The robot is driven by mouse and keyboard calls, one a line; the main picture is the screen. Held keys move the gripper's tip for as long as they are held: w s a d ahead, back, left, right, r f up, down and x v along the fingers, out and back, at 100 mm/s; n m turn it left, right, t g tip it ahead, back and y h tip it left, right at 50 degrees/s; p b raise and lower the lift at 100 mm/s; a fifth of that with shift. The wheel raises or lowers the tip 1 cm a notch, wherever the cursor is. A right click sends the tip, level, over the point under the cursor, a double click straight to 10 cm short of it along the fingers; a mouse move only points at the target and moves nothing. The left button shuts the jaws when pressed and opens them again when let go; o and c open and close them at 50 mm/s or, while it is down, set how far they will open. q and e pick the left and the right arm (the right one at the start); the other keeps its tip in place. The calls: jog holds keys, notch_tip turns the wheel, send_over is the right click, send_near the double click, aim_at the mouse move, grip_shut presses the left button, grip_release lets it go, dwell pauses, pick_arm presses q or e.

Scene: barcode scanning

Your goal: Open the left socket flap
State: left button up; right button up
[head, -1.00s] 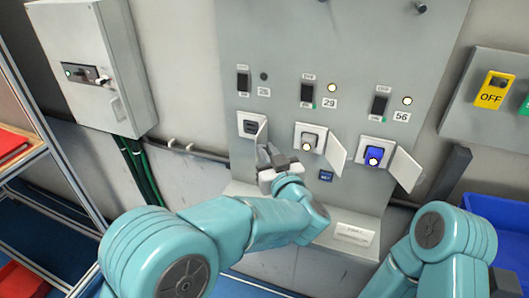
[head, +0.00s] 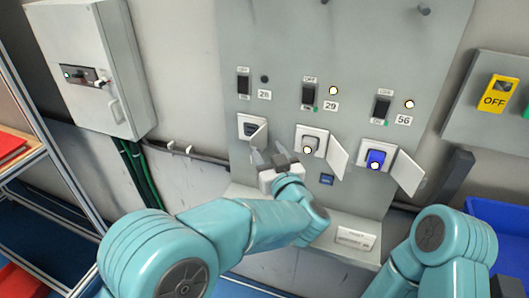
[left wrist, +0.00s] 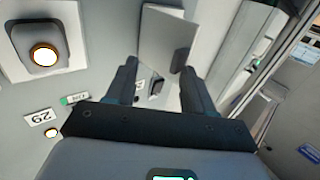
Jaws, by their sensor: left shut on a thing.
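The left socket (head: 247,126) is the leftmost of three on the grey panel. Its light grey flap (head: 260,135) stands swung out on its right side, at an angle to the panel. My left gripper (head: 269,155) is just below and right of that socket. In the left wrist view the flap (left wrist: 165,40) shows as a flat plate between the two fingers (left wrist: 158,85), against the right one. The fingers stand apart, with the plate held at their tips. My right gripper is outside the picture; only its teal arm shows at lower right.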

pick_arm(q)
jog(key=shift+w+d+r, duration=0.2)
jog(key=shift+d+r, duration=0.05)
jog(key=shift+d, duration=0.05)
jog(key=shift+w+a+f, duration=0.1)
jog(key=shift+a, duration=0.1)
jog(key=shift+d, duration=0.1)
